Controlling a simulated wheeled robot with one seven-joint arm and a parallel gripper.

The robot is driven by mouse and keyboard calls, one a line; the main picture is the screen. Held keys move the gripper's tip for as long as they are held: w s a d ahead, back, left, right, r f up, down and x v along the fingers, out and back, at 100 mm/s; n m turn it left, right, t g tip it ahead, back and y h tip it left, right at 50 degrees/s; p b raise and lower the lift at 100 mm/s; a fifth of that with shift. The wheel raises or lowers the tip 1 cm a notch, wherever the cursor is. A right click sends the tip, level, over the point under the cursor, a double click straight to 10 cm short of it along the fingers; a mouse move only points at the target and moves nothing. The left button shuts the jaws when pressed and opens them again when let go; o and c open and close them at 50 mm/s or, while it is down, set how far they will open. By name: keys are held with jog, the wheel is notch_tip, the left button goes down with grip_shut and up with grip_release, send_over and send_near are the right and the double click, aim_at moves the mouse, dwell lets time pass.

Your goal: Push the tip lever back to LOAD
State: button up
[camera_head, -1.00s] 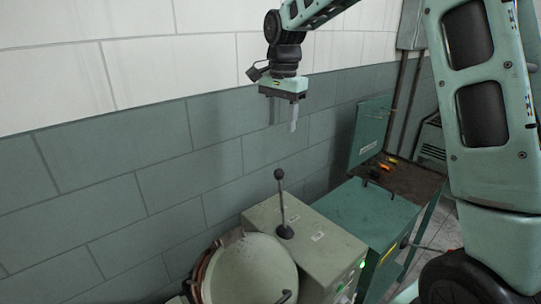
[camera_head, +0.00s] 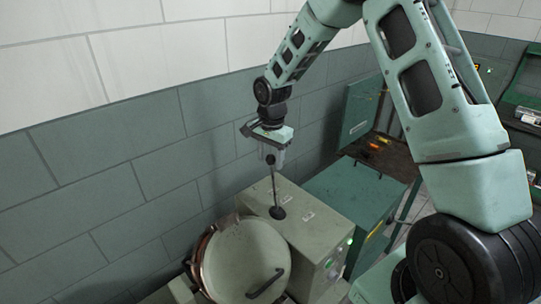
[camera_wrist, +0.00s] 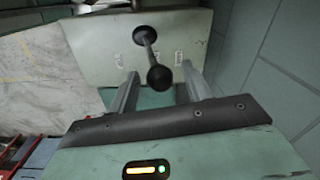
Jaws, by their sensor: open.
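The tip lever (camera_head: 273,188) is a thin rod with a black ball knob and a black round base. It rises from the top of a grey-green cabinet (camera_head: 310,232) and leans slightly left in the head view. My gripper (camera_head: 271,158) is open at the top of the lever. In the wrist view the knob (camera_wrist: 159,78) lies between the two spread fingers of my gripper (camera_wrist: 160,74). I cannot tell whether a finger touches it. Small pale labels (camera_wrist: 178,57) lie beside the lever base, too small to read.
A round pale-green lid (camera_head: 240,258) with a dark handle is at the cabinet's left. A green cabinet (camera_head: 345,195) and a dark bench (camera_head: 385,158) with coloured-handled tools stand to the right. The tiled wall (camera_head: 120,190) is close behind.

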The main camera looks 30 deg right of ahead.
jog(key=shift+f, duration=0.6)
